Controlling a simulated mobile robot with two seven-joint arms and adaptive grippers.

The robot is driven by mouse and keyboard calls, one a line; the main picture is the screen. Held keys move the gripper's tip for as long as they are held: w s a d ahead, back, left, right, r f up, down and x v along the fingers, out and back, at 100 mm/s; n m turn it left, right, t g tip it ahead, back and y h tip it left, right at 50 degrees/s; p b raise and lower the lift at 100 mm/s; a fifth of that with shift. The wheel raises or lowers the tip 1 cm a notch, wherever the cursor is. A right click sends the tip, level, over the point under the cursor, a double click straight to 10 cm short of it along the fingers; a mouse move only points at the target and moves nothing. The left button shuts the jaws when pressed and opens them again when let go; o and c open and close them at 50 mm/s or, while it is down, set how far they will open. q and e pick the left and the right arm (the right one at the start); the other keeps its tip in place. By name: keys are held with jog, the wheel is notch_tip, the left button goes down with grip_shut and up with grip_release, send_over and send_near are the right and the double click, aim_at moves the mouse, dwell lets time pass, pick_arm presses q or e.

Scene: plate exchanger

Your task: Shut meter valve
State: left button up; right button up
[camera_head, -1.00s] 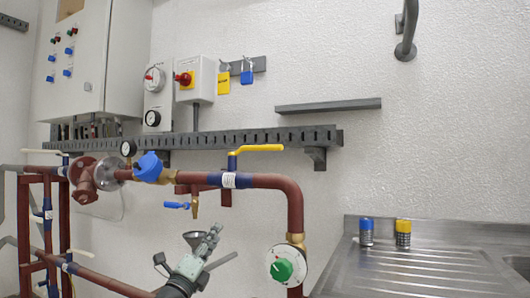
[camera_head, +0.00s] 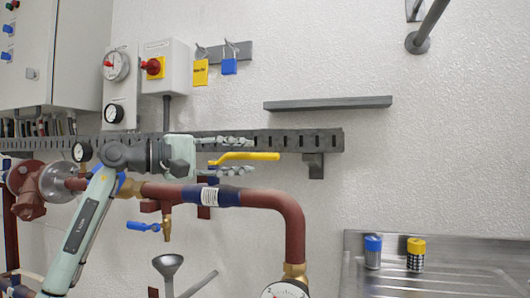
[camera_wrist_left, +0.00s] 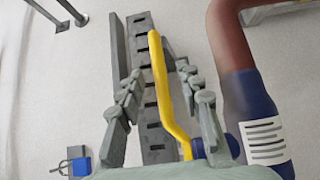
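The valve with a long yellow lever handle (camera_head: 250,156) sits on the red-brown pipe (camera_head: 265,198). The handle lies nearly level and points right, roughly along the pipe's upper run. My left gripper (camera_head: 229,157) reaches in from the left, with one finger above and one below the handle in the head view. In the left wrist view the handle (camera_wrist_left: 168,95) runs between the two spread fingers (camera_wrist_left: 160,72), with gaps on both sides. The valve body is partly hidden by the gripper. My right gripper is not in view.
A slotted grey rail (camera_head: 300,140) runs along the wall close behind the handle. A smaller blue-handled valve (camera_head: 143,226) and a grey funnel (camera_head: 171,262) are below the pipe. A blue padlock (camera_head: 229,66) hangs above. A metal sink counter (camera_head: 445,255) stands at right.

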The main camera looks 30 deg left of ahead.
aim_at(270, 156)
pick_arm(q)
jog(key=p+x, duration=0.1)
jog(key=x, duration=0.5)
jog(key=shift+d+r+p, duration=0.1)
jog(key=shift+d+p, duration=0.05)
jog(key=shift+p, duration=0.2)
jog(key=shift+w+d, duration=0.25)
jog(key=shift+w, duration=0.2)
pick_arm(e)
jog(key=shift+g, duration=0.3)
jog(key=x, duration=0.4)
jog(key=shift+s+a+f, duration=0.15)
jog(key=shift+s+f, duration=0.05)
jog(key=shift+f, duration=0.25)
pick_arm(q)
jog(key=shift+c, duration=0.3)
grip_shut()
